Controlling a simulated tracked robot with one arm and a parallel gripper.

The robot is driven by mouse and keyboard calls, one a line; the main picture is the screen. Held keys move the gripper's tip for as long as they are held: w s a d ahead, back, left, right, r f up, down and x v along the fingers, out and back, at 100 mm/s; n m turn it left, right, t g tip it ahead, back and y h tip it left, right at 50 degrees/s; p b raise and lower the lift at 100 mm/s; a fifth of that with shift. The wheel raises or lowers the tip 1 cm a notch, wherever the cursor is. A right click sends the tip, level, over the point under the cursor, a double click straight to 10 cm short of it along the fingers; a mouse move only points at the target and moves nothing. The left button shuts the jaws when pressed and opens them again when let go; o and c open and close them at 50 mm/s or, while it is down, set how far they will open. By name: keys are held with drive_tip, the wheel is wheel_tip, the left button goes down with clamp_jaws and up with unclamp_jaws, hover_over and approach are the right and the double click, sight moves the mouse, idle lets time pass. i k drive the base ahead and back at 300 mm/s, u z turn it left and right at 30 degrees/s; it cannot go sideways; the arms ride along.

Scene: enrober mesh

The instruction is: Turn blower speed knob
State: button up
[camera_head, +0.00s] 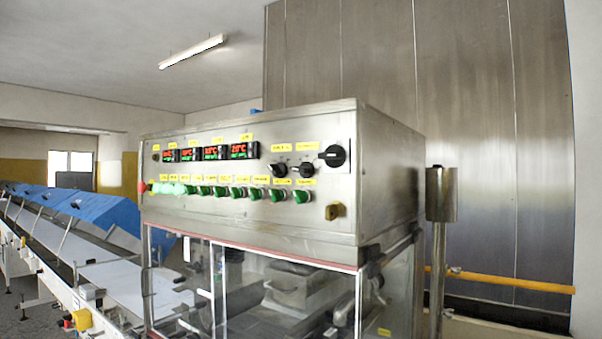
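A steel control cabinet (380,200) stands in the middle of the view. Its front panel carries two small black knobs side by side, a left one (279,170) and a right one (307,170). A larger black rotary switch (334,156) sits to their upper right. Yellow labels are above the knobs, but their text is too small to read, so I cannot tell which is the blower speed knob. My gripper is not in view, and nothing is seen touching the panel.
Several green switches (237,192) line the panel below lit displays (238,151). A red button (142,188) is at its left edge. Clear-walled housing (250,290) is below. A steel post (440,240) and yellow pipe (500,281) are right; a blue-covered conveyor (110,215) is left.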

sight(306, 169)
drive_tip(key=u, duration=0.05)
drive_tip(key=i, duration=1)
drive_tip(key=z, duration=0.05)
